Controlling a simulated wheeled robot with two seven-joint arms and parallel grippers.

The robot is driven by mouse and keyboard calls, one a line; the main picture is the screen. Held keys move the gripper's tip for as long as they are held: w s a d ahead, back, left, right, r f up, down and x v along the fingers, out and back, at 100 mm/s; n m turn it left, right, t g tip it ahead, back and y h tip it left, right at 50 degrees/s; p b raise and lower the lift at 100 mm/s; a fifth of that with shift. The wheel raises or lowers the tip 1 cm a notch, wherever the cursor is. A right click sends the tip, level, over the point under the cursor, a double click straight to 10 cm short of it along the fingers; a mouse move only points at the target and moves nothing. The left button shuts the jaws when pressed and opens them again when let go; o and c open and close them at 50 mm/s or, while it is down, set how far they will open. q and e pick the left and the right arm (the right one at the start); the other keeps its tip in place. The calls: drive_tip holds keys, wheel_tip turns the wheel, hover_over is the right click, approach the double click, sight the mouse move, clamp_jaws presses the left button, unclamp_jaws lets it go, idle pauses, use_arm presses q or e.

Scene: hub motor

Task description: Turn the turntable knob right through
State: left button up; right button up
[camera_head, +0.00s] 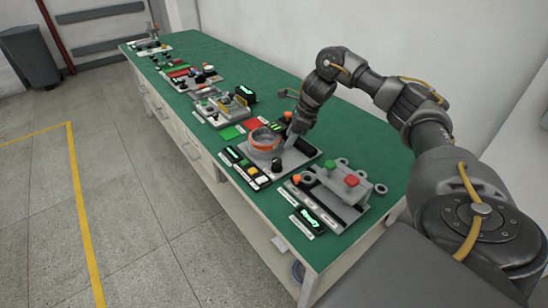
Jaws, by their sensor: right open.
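The turntable (265,147) is a round grey part with an orange band, on a grey base plate near the middle of the green bench. A small black knob (277,164) stands at its front on the same plate; I cannot tell for sure that it is the turntable knob. My right gripper (289,141) is open and points down just right of the turntable, above the plate. It is too small to tell whether it touches anything. My left gripper is not in view.
A grey fixture with a green button (331,164) and a red button (352,180) stands at the near right. A control strip (247,168) lies left of the turntable. More fixtures (190,77) line the bench's far end. The white wall is close behind.

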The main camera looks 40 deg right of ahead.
sight(277, 160)
drive_tip(key=x, duration=1)
drive_tip(key=shift+f, duration=0.3)
drive_tip(key=c, duration=1)
drive_tip(key=shift+o, duration=0.2)
